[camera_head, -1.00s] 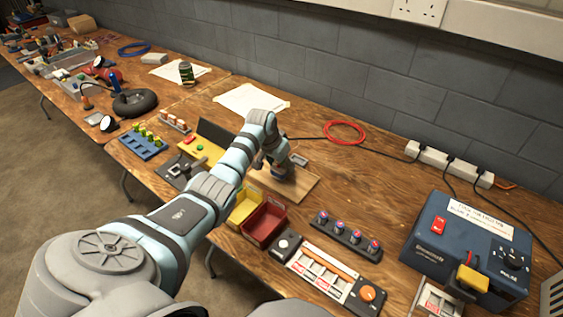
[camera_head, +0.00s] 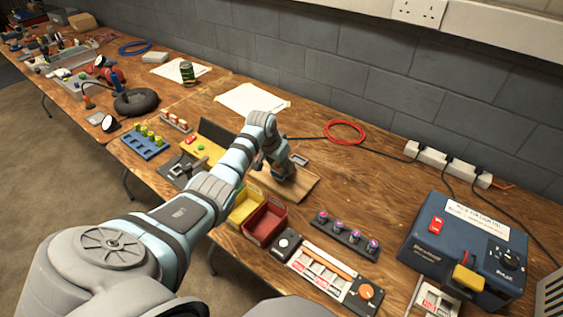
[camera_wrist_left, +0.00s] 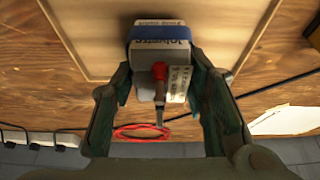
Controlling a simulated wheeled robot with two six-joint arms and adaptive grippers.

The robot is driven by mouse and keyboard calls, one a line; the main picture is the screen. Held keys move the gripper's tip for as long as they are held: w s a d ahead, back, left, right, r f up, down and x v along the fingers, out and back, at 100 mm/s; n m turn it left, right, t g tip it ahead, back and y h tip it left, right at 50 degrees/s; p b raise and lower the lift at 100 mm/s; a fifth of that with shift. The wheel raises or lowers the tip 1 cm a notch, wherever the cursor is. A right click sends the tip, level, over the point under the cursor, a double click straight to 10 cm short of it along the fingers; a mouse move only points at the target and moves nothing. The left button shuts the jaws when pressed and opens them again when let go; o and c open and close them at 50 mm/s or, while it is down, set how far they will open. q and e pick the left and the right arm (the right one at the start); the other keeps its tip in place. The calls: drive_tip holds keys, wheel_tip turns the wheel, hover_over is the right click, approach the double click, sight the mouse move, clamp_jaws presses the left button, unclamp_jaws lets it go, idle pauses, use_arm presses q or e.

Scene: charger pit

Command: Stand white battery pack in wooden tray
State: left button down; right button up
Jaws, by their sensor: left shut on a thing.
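The wooden tray (camera_head: 303,188) lies on the bench below my left gripper (camera_head: 283,176). In the left wrist view, its pale floor and raised rim (camera_wrist_left: 88,45) fill the top of the picture. The left gripper (camera_wrist_left: 160,75) is shut on the white battery pack (camera_wrist_left: 147,88), one finger on each side. In the head view the gripper hides the pack. My right gripper is out of view.
A red bin (camera_head: 265,223) and a yellow bin (camera_head: 246,205) stand in front of the tray. A row of round cells (camera_head: 346,231) is to the right. A red cable loop (camera_head: 345,132) lies behind on clear bench. A blue charger box (camera_head: 458,248) stands far right.

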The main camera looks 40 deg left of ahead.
use_arm(q)
drive_tip(key=shift+f, duration=0.75)
idle(1.1)
drive_tip(key=c, duration=0.8)
unclamp_jaws()
drive_tip(key=shift+c, duration=0.2)
wheel_tip(320, 180, up, 7)
drive_tip(key=p, duration=0.7)
drive_tip(key=shift+r, duration=0.1)
